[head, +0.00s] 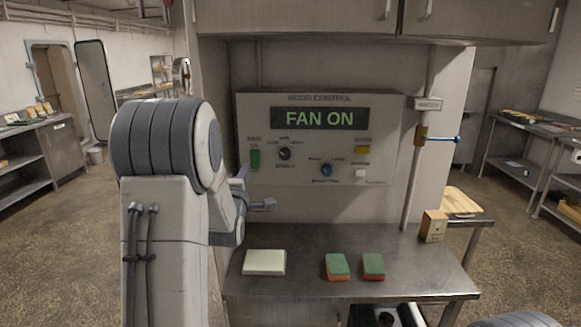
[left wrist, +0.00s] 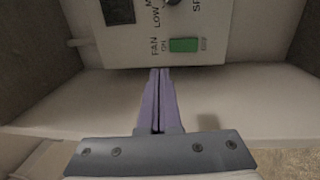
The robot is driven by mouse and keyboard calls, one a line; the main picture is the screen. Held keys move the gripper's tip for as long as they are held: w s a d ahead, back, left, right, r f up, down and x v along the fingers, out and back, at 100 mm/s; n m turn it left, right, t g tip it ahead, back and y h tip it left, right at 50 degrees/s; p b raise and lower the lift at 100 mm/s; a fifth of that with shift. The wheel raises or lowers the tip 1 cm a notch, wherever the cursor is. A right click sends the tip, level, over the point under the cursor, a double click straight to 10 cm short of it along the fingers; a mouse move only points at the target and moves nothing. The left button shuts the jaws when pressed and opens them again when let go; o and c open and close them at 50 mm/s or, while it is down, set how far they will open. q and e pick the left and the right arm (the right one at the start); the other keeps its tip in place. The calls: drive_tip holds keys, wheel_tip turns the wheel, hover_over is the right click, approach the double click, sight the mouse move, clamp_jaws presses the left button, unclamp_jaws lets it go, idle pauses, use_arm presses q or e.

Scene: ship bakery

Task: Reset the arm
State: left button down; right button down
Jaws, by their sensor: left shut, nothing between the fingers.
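In the left wrist view the fingers of my left gripper (left wrist: 160,75) are shut together and empty. Their tips are near the panel's lower edge, beside the green switch (left wrist: 184,45); I cannot tell whether they touch the panel. The panel's display (head: 320,118) reads FAN ON. My right gripper is not in view.
Below the panel is a steel table (head: 300,285) with a pale block (head: 264,262), two green-topped sponges (head: 337,267) (head: 373,266) and a small wooden box (head: 433,226). A pipe with a blue-handled valve (head: 440,139) runs down at the right. Cabinets (head: 300,18) hang above.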

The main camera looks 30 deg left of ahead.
use_arm(q)
drive_tip(key=w+d+f+m+g+h, duration=0.1)
drive_tip(key=d+f+m+g+h, duration=0.2)
drive_tip(key=d, duration=0.6)
drive_tip(key=d+f+m+h, duration=0.25)
drive_tip(key=d+m, duration=0.25)
drive_tip(key=d, duration=0.3)
drive_tip(key=s+d+f+m+g+h, duration=0.25)
drive_tip(key=s+d+m, duration=0.2)
drive_tip(key=d, duration=0.35)
drive_tip(key=s+d+f+m+g+h, duration=0.25)
drive_tip(key=s+d+m, duration=0.2)
drive_tip(key=d, duration=0.35)
drive_tip(key=s+d+f+m+g, duration=0.1)
drive_tip(key=s+d+m+g, duration=0.1)
drive_tip(key=s, duration=0.7)
drive_tip(key=s+d+f+m+g+y, duration=0.1)
drive_tip(key=s+d+m+g, duration=0.1)
drive_tip(key=s+m+g, duration=0.2)
drive_tip(key=s+d+f+m+g, duration=0.1)
drive_tip(key=s+d+m+g, duration=0.1)
drive_tip(key=s+m, duration=0.5)
drive_tip(key=s+g, duration=0.1)
drive_tip(key=s, duration=0.5)
drive_tip(key=shift+s+d+f, duration=0.3)
drive_tip(key=shift+f, duration=0.1)
